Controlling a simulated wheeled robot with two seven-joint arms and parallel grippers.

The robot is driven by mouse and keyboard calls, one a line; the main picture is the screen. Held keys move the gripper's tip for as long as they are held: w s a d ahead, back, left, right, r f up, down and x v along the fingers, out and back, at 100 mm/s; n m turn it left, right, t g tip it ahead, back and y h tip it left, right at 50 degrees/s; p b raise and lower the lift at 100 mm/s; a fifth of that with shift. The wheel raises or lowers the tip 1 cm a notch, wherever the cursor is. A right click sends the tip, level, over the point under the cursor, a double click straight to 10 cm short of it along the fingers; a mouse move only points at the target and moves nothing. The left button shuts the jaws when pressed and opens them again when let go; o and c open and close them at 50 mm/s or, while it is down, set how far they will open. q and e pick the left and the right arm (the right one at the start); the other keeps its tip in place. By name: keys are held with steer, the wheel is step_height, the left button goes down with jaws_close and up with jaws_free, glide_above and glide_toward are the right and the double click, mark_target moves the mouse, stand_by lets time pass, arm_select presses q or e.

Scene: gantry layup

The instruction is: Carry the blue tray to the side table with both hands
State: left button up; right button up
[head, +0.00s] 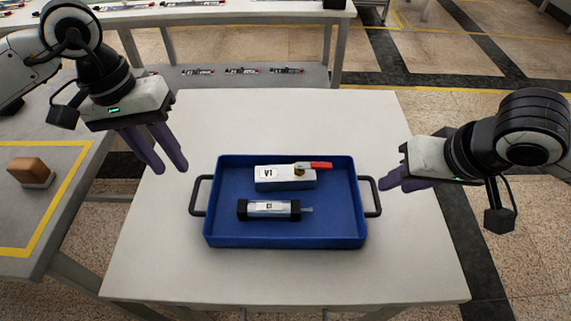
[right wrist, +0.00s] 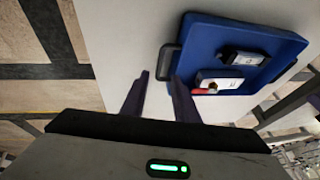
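The blue tray (head: 285,238) lies flat on a white table (head: 285,120) in the head view, with a black handle at each end. It holds a grey block marked V1 with a red lever (head: 285,178) and a black-ended cylinder (head: 268,209). My left gripper (head: 165,168) is open and empty, above the table to the left of the left handle (head: 198,196). My right gripper (head: 386,183) is near the right handle (head: 372,196). In the right wrist view its fingers (right wrist: 160,90) are apart and empty, with the handle (right wrist: 166,62) just beyond them.
A grey table with a yellow-outlined area (head: 45,250) stands at the left, with an orange-brown block (head: 31,171) on it. A rack with several items (head: 240,71) stands behind. The white table is clear around the tray. Open floor lies to the right.

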steer(key=v, duration=0.4)
stand_by(0.4)
